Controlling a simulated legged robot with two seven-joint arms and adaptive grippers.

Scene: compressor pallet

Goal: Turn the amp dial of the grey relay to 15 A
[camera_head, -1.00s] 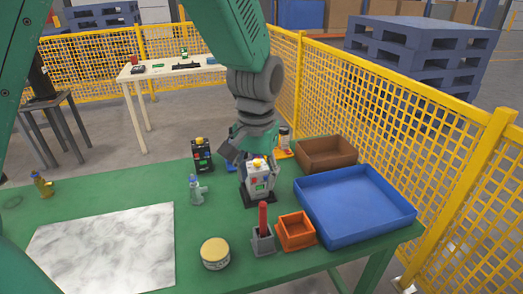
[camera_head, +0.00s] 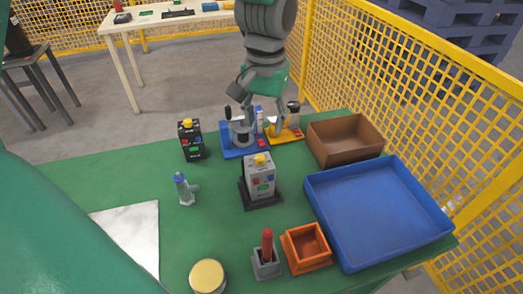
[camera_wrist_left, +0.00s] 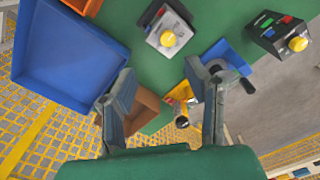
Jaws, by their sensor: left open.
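The grey relay (camera_head: 260,180) stands upright on a black base in the middle of the green table, with a yellow dial (camera_head: 260,159) on top and coloured parts on its face. It also shows at the top of the left wrist view (camera_wrist_left: 172,22), with its dial (camera_wrist_left: 168,39) facing the camera. I cannot read the dial setting. My left gripper (camera_head: 259,110) is open and empty, behind and above the relay in the head view, apart from it. Its two spread fingers show in the left wrist view (camera_wrist_left: 161,80). My right gripper is not in view.
A black relay (camera_head: 192,142) stands behind left. A blue device (camera_head: 229,151) and yellow device (camera_head: 289,136) are behind the grey relay. A blue tray (camera_head: 375,215), brown box (camera_head: 345,140), orange bin (camera_head: 307,248) and red-handled holder (camera_head: 266,262) are right and in front.

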